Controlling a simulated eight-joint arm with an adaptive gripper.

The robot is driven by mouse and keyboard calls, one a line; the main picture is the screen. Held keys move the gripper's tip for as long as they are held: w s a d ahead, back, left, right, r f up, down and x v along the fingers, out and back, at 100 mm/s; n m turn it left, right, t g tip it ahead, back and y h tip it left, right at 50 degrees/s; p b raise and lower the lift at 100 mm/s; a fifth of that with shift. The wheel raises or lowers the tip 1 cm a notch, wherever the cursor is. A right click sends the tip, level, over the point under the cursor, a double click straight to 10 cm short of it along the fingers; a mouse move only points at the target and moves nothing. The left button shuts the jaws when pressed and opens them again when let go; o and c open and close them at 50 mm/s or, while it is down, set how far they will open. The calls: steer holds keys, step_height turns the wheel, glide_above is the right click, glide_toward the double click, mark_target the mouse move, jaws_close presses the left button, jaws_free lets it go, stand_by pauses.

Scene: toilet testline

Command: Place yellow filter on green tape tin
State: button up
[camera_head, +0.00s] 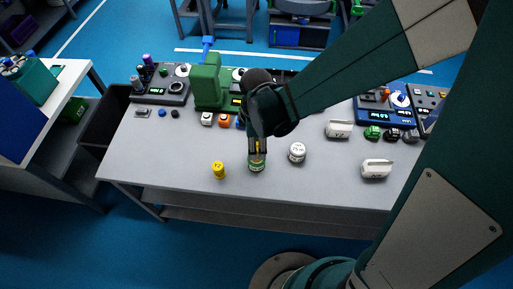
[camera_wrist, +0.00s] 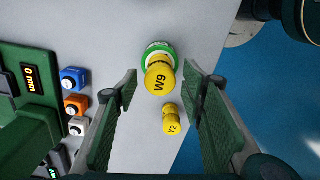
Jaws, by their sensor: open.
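The green tape tin (camera_head: 257,168) stands near the front edge of the grey table; its green and white rim shows in the wrist view (camera_wrist: 153,46). A yellow filter marked W9 (camera_wrist: 160,76) is upright on top of the tin, a little off its centre in the wrist view. In the head view the filter is mostly hidden by my gripper (camera_head: 257,147). My gripper is open right above the tin, its fingers (camera_wrist: 161,75) on either side of the filter with gaps showing. A second yellow cylinder marked Y2 (camera_wrist: 172,119) stands apart, left of the tin in the head view (camera_head: 218,170).
A white tin (camera_head: 297,152) stands right of the green tin. White boxes (camera_head: 376,168) and small knobs lie farther right. A green machine (camera_head: 208,84) and several small coloured blocks (camera_head: 223,120) are behind to the left. The table's front left is clear.

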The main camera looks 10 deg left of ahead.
steer(key=shift+r+p, duration=0.35)
steer(key=shift+r, duration=3.65)
steer(key=shift+w+d+r, duration=0.15)
steer(key=shift+d+r, duration=0.2)
steer(key=shift+d, duration=0.05)
steer(key=s+d+r+m+t, duration=0.1)
steer(key=d+r+m+t, duration=0.1)
steer(key=d+r+m, duration=0.3)
steer(key=s+d+r+m+t, duration=0.2)
steer(key=d+r+m, duration=0.4)
steer(key=d, duration=0.7)
steer(key=s+d+r+m+t, duration=0.2)
steer(key=d+r+m, duration=0.4)
steer(key=d+m, duration=0.3)
steer(key=shift+s+t, duration=0.25)
steer(key=shift+t, duration=0.35)
